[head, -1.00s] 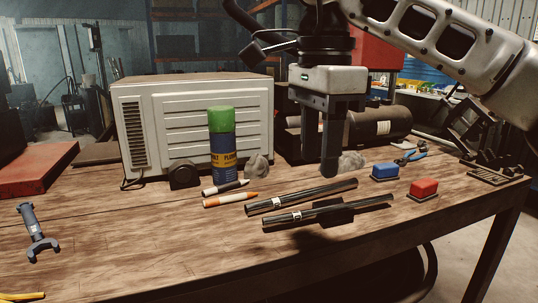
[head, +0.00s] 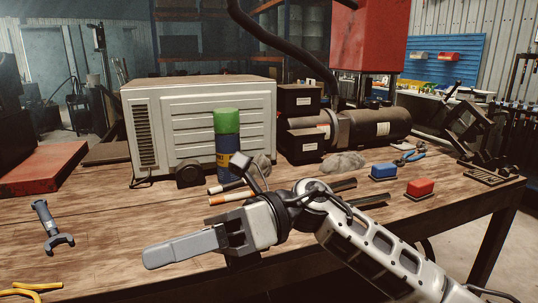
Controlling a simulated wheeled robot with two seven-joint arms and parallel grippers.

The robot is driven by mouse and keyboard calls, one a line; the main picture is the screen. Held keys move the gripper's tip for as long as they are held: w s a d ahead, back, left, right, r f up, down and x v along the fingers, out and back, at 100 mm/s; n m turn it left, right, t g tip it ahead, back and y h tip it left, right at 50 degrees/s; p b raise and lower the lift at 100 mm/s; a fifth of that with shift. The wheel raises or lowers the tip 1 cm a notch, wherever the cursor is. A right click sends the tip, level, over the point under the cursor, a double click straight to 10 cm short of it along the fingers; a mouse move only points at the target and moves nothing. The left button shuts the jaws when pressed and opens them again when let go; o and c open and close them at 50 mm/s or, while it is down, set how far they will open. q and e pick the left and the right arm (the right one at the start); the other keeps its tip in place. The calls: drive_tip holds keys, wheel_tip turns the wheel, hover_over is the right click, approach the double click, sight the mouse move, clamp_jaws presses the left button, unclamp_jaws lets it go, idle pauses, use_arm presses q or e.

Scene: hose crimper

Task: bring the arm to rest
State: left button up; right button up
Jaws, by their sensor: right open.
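My right gripper (head: 192,248) is low over the front middle of the table, pointing left. Its arm comes in from the lower right. One long grey finger shows side-on; the other finger is mostly hidden. The gripper is open and I see nothing in it. The two black hoses (head: 366,200) lie behind my arm and wrist, with only their right ends showing clearly. My left gripper is not in view.
The hose crimper (head: 376,125) stands at the back right. Blue (head: 383,171) and red (head: 420,187) buttons are on the right. A blue-green can (head: 227,140), two markers (head: 228,198) and a white box unit (head: 205,115) are behind my gripper. A wrench (head: 50,228) lies left.

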drive_tip(key=w+d+m+t+y, duration=0.45)
drive_tip(key=m+t+y, duration=0.7)
drive_tip(key=m, duration=0.65)
drive_tip(key=w+d+f+m+t+h+p, duration=0.1)
drive_tip(key=w+d+f+m+t+h, duration=0.1)
drive_tip(key=d+f+m+t+h, duration=0.55)
drive_tip(key=w+d+f+m+t+h, duration=0.2)
drive_tip(key=f+m+t+h, duration=0.6)
drive_tip(key=m, duration=0.7)
drive_tip(key=s+d+f+m+g+h, duration=0.2)
drive_tip(key=s+d+f+m, duration=0.1)
drive_tip(key=f, duration=0.3)
drive_tip(key=s+d+f+m+g+h, duration=0.2)
drive_tip(key=s+d+f+m+h, duration=0.1)
drive_tip(key=s+f, duration=0.3)
drive_tip(key=s+d+f+m+g+h+p, duration=0.1)
drive_tip(key=s+d+f+m+g+h, duration=0.2)
drive_tip(key=f, duration=0.4)
drive_tip(key=shift+s+d+m, duration=0.75)
drive_tip(key=shift+s+m, duration=0.2)
drive_tip(key=shift+s, duration=0.15)
